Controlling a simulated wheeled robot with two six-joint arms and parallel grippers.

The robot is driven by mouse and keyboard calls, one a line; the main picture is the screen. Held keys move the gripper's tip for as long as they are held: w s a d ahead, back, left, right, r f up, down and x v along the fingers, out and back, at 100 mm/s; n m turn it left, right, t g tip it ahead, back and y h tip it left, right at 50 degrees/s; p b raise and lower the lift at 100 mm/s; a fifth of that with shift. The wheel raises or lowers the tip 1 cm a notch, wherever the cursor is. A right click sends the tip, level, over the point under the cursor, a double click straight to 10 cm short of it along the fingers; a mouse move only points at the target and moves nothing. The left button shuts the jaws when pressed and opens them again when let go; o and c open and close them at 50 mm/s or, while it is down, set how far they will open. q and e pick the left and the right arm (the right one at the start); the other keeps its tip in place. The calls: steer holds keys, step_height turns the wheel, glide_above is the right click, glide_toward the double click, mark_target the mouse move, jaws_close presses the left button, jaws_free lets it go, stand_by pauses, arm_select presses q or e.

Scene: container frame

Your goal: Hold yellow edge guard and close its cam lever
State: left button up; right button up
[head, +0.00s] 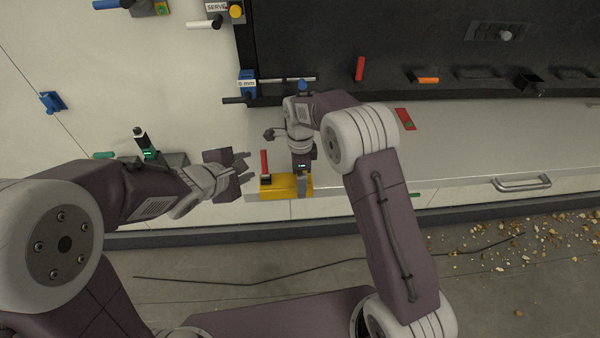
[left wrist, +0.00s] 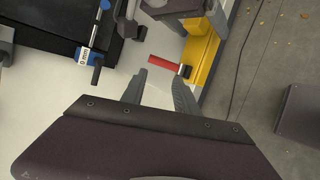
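The yellow edge guard (head: 280,190) sits on the front edge of the light grey ledge. My left gripper (head: 247,163) is open and empty, just left of the lever. In the left wrist view the lever's free end lies just beyond and between the fingertips (left wrist: 158,73), apart from them.
A blue block marked 0 mm (head: 247,82) with a dark rod stands behind the ledge. A red flat piece (head: 405,119) lies on the ledge to the right. A device with a green light (head: 150,153) is near my left arm. A cable (head: 250,284) and debris (head: 540,238) lie on the floor.

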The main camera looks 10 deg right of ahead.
steer(key=c, duration=1.8)
arm_select(q)
steer(key=shift+c, duration=0.6)
arm_select(e)
jaws_close()
arm_select(q)
steer(key=a, duration=0.1)
steer(key=w+a+f+y, duration=0.1)
steer(key=a, duration=0.1)
steer(key=shift+f, duration=0.1)
jaws_close()
steer(key=a+f+n+g+y, duration=0.15)
steer(key=a+f+y, duration=0.3)
steer(key=a, duration=0.45)
steer(key=s+a+f+m+g+h, duration=0.2)
steer(key=s+f+g+h, duration=0.1)
steer(key=s+f+g, duration=0.4)
steer(key=w+d+r+m+t+h, duration=0.3)
steer(key=w+r+t+h, duration=0.3)
steer(key=w, duration=0.5)
step_height(320, 180, up, 2)
steer(key=m+h, duration=0.1)
steer(key=h, duration=0.2)
steer(key=shift+w+d+r, duration=0.25)
steer(key=shift+w+d, duration=0.15)
